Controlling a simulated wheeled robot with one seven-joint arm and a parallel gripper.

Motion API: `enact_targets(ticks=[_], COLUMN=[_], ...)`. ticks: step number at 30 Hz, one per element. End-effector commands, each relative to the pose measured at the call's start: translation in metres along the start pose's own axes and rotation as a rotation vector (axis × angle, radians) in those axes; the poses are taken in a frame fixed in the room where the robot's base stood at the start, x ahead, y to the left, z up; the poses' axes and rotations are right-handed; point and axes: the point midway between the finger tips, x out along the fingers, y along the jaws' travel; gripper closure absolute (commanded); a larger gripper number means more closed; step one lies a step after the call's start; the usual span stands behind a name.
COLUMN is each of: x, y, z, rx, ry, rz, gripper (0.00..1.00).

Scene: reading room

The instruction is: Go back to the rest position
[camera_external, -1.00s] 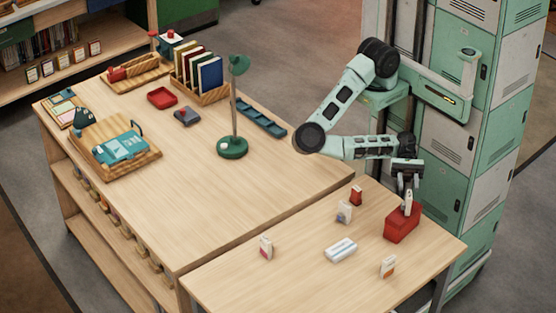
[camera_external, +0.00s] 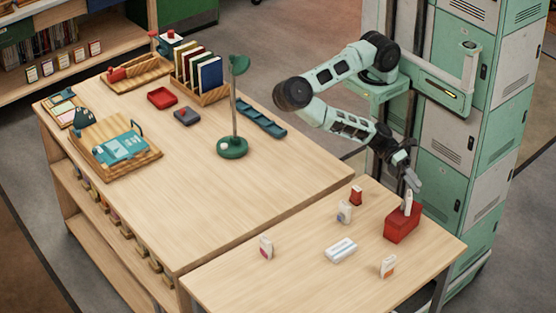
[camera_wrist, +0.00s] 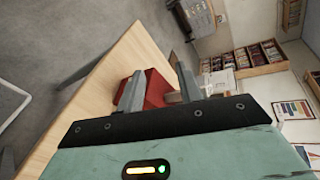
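My gripper (camera_external: 413,182) is in the air just above the red box (camera_external: 403,224) at the right of the near table. In the wrist view its two fingers (camera_wrist: 160,92) are spread apart with nothing held between them. The red box also shows in the wrist view (camera_wrist: 157,88), beyond the fingers. A small white item (camera_external: 408,200) stands upright in the box, below the gripper. My arm is bent, with its elbow raised over the gap beside the large table.
Several small cartons stand on the near table (camera_external: 300,280), with a white pack (camera_external: 340,250) lying among them. A green lamp (camera_external: 233,148) stands on the large table. Pale green lockers (camera_external: 455,150) rise close behind my arm.

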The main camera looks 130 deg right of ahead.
Motion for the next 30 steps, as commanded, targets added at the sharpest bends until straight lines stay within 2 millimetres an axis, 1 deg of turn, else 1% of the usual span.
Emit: enact_targets(ticks=[1,2,4,8,11,13,17,22,26,30], x=[-0.011,-0.018,-0.021,-0.039,-0.055,-0.068,-0.093,-0.126,-0.151,-0.177], y=[0.005,0.011,0.021,0.026,0.024,0.020,0.004,-0.028,-0.055,-0.085], z=[-0.004,-0.006,-0.012,-0.027,-0.039,-0.046,-0.058,-0.062,-0.056,-0.038], rx=[-0.157,-0.241,-0.324,-0.480,-0.583,-0.648,-0.749,-0.843,-0.890,-0.922], ry=[-0.039,-0.067,-0.105,-0.163,-0.196,-0.214,-0.235,-0.247,-0.249,-0.251], rz=[0.095,0.150,0.243,0.422,0.552,0.639,0.790,0.958,1.060,1.137], gripper=[0.64,0.64,0.64,0.64,0.64,0.64,0.64,0.64,0.64,0.64])
